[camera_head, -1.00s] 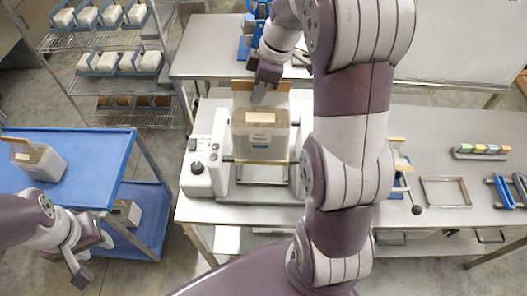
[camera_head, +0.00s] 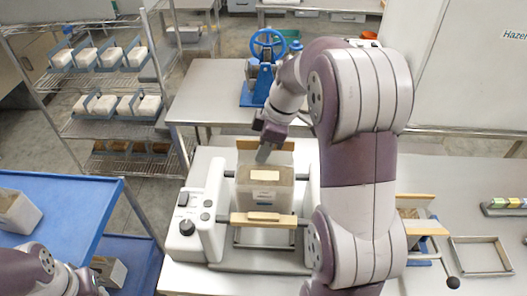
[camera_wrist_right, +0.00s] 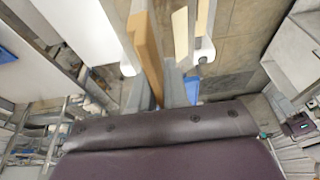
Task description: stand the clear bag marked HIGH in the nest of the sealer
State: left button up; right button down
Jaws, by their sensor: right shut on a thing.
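The clear bag (camera_head: 266,193) with brown substrate stands upright behind the wooden-faced bar of the sealer (camera_head: 214,205). In the right wrist view, a wood-coloured strip (camera_wrist_right: 146,50) shows beside the grey fingers. Only part of my left arm shows at the lower left; its fingers are out of frame.
A blue cart (camera_head: 70,190) with another bag (camera_head: 18,212) stands at the left. A wire rack (camera_head: 110,75) with white-filled bags is behind it. A blue device (camera_head: 262,75) stands on the back table. An empty metal frame (camera_head: 480,256) lies at the right.

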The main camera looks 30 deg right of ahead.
aim_at(263, 179)
notch_tip(263, 179, down, 10)
jog(key=b, duration=0.8)
jog(key=shift+s+a, duration=0.1)
jog(key=shift+s, duration=0.05)
jog(key=shift+f+p, duration=0.1)
jog(key=shift+p, duration=0.45)
jog(key=shift+f, duration=0.3)
notch_tip(263, 179, down, 4)
jog(key=shift+r+p, duration=0.25)
jog(key=shift+p, duration=0.1)
jog(key=shift+f, duration=0.4)
